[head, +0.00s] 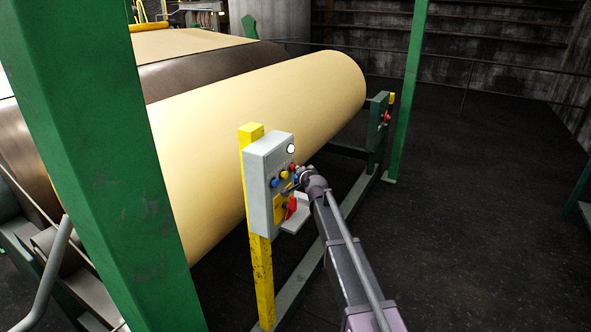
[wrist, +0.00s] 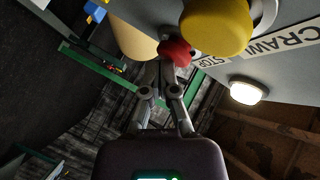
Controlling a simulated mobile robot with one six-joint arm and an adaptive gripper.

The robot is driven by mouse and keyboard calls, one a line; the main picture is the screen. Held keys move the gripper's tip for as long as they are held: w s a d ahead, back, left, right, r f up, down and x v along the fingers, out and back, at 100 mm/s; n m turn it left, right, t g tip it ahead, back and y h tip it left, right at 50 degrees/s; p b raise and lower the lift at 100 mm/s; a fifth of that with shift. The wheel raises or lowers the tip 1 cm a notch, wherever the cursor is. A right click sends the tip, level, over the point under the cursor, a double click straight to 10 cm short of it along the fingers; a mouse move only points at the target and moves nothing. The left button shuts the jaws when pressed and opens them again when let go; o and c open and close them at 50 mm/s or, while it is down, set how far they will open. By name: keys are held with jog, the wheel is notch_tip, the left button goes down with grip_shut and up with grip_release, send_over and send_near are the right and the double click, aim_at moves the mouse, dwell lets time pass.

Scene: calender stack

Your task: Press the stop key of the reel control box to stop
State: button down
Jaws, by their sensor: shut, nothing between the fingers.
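The reel control box (head: 257,195) is grey and stands on a yellow post in the head view. The red stop key (wrist: 174,52) shows in the wrist view beside the STOP label (wrist: 206,60); a small red key (head: 292,167) also shows on the box in the head view. My gripper (wrist: 163,72) is shut and empty, its fingertips just in front of the red key. Whether they touch it I cannot tell. In the head view my arm reaches the box from the lower right, and the fingertips are hard to make out.
A large yellow key (wrist: 217,26) beside the CRAWL label (wrist: 281,40) is close to the red one. A lit lamp (wrist: 248,91) is on the box. A red switch (head: 290,207) sits lower. The big paper reel (head: 260,110) is behind; open floor (head: 460,200) lies right.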

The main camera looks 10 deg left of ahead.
jog(key=shift+s+d, duration=0.25)
jog(key=shift+d, duration=0.4)
jog(key=shift+d, duration=0.15)
jog(key=d, duration=0.1)
jog(key=s+d, duration=0.1)
jog(key=d, duration=0.2)
jog(key=shift+s+d, duration=0.25)
jog(key=shift+s, duration=0.1)
dwell(0.6)
jog(key=s+d+f+n+g+h+b, duration=0.2)
jog(key=s+d+f+g, duration=0.2)
jog(key=s, duration=0.9)
jog(key=s+d+f+n+g+h+b, duration=0.2)
jog(key=s+d+f+g, duration=0.3)
jog(key=s+d+f, duration=0.6)
jog(key=s+d+f+n+g+h+b, duration=0.2)
jog(key=s+d+f+g+b, duration=0.2)
jog(key=s+d+f, duration=0.3)
jog(key=s+d, duration=0.4)
jog(key=s, duration=0.5)
jog(key=shift+s+f+g+h, duration=0.25)
jog(key=shift+f+g+h, duration=0.05)
jog(key=shift+g+h, duration=0.1)
